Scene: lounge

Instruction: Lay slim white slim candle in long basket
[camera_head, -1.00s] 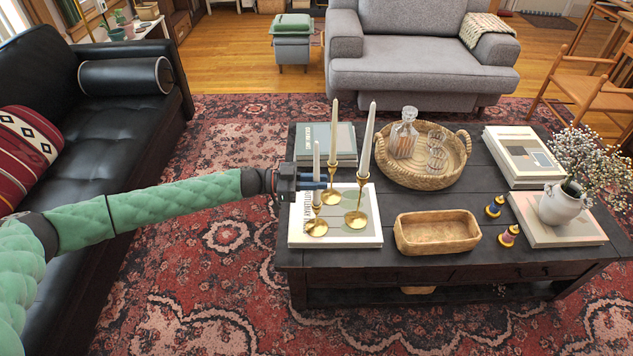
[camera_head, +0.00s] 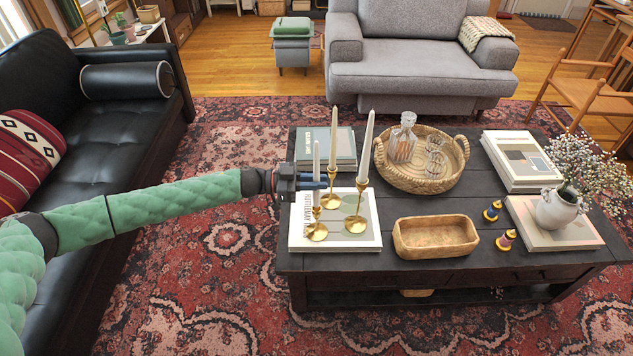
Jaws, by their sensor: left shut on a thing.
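A slim white candle (camera_head: 316,159), the shortest of the three, stands upright at the left brass holder (camera_head: 317,232). The long basket (camera_head: 436,239), a low tan rectangular one, lies empty at the table's front, right of the holders. My right gripper is out of view.
Two taller candles (camera_head: 333,140) (camera_head: 366,140) stand in brass holders close beside my fingers, on a white book (camera_head: 295,237). A round wicker basket (camera_head: 400,181) with a decanter is behind.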

